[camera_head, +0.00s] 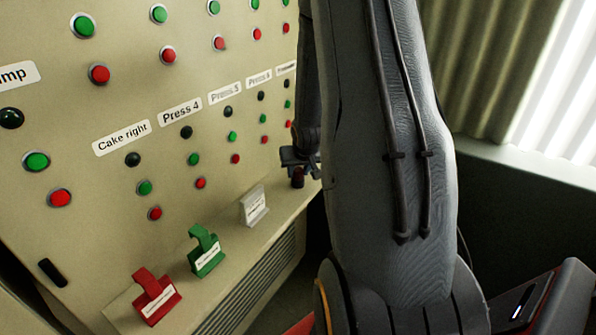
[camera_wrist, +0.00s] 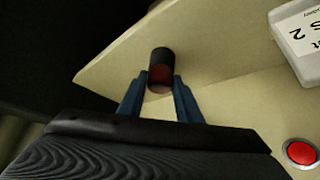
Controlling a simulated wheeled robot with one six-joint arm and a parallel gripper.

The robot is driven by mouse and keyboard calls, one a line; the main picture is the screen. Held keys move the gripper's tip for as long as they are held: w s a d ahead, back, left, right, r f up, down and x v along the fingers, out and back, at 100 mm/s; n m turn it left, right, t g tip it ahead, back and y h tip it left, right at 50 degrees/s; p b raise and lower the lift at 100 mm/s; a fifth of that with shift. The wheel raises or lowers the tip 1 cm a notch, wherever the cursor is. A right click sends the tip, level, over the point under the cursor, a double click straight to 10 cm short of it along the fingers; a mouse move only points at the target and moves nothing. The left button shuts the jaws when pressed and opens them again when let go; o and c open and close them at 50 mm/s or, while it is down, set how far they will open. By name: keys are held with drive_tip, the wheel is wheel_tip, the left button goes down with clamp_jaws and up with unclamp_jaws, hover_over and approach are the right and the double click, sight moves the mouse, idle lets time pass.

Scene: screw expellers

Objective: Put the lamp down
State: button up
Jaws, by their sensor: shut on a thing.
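The lamp (camera_wrist: 160,62) is a small dark cylinder with a dull red part. In the wrist view it sits between the two blue fingers of my gripper (camera_wrist: 157,88), which is shut on it. In the head view my gripper (camera_head: 299,163) is at the far end of the panel, partly behind my arm, with the lamp (camera_head: 298,181) below it. The lamp is over the cream ledge (camera_head: 230,262), near its far end. I cannot tell whether it touches the ledge.
Red (camera_head: 156,300), green (camera_head: 205,252) and white (camera_head: 254,206) labelled tags stand along the ledge. The white one shows beside the lamp in the wrist view (camera_wrist: 302,42). The panel (camera_head: 75,185) carries rows of buttons. Bare ledge lies around the lamp; its edges are close.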

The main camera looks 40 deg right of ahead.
drive_tip(key=o, duration=1.1)
drive_tip(key=shift+s+r, duration=0.15)
drive_tip(key=shift+r, duration=0.3)
drive_tip(key=p+v, duration=0.2)
drive_tip(key=v, duration=0.9)
drive_tip(key=s+a+r+n+g+y, duration=0.1)
drive_tip(key=s+a, duration=0.3)
drive_tip(key=a, duration=0.5)
drive_tip(key=s+a+n+g+y, duration=0.1)
drive_tip(key=s+a+n, duration=0.1)
drive_tip(key=a, duration=0.6)
drive_tip(key=s+a+r+n+g, duration=0.1)
drive_tip(key=s+a+n, duration=0.1)
drive_tip(key=s+a, duration=0.3)
drive_tip(key=shift+s+a+r+g+y, duration=0.15)
drive_tip(key=shift+a+g+y, duration=0.05)
drive_tip(key=shift+a, duration=0.95)
drive_tip(key=shift+s+a+r+g+y, duration=0.15)
drive_tip(key=shift+a+g+y, duration=0.05)
drive_tip(key=shift+a, duration=1)
